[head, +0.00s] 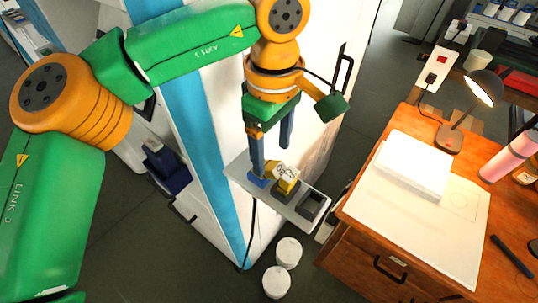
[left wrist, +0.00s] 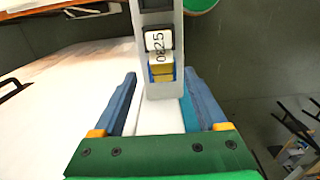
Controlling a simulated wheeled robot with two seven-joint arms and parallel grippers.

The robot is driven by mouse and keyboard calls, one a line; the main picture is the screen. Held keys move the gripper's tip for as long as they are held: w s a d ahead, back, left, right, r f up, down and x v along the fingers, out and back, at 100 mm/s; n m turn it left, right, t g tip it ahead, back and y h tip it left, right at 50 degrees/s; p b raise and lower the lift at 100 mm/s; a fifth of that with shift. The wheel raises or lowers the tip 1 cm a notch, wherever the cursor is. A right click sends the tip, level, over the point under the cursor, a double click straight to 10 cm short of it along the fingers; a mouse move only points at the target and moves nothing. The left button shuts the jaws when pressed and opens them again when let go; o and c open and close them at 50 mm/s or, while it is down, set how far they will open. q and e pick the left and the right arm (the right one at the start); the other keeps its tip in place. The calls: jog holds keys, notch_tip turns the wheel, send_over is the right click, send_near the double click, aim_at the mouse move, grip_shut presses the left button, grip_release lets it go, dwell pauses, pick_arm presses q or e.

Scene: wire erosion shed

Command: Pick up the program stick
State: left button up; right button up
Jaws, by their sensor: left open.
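The program stick (head: 287,186) is a small yellow block with a white numbered tag, standing in a dark holder on a narrow grey shelf (head: 236,168). In the left wrist view the stick (left wrist: 161,69) shows yellow below its white label, just ahead of the fingers and between their lines. My left gripper (head: 272,159) points down at the shelf, open, with blue fingers. One finger is close to the shelf's left part, by a blue patch; the other is behind the stick's tag. I cannot tell whether either finger touches anything. My right gripper is not in view.
An empty dark socket (head: 311,206) is on the shelf right of the stick. The shelf juts from a white and blue cabinet (head: 207,130). Two white round containers (head: 288,252) stand below. A wooden desk (head: 352,239) with papers and a lit lamp (head: 478,88) is at the right.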

aim_at(273, 165)
pick_arm(q)
jog(key=shift+s+f, duration=0.75)
jog(key=shift+f, duration=0.35)
jog(key=shift+w+f, duration=0.1)
jog(key=shift+f, duration=0.2)
jog(key=shift+w+d+f, duration=0.1)
jog(key=shift+w+f, duration=0.15)
jog(key=shift+w, duration=0.3)
jog(key=shift+c, duration=0.2)
jog(key=c, duration=0.4)
jog(key=shift+s+r, duration=0.1)
jog(key=shift+s, duration=0.05)
grip_shut()
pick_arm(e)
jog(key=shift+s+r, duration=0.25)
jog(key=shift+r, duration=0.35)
pick_arm(q)
jog(key=shift+r, duration=0.1)
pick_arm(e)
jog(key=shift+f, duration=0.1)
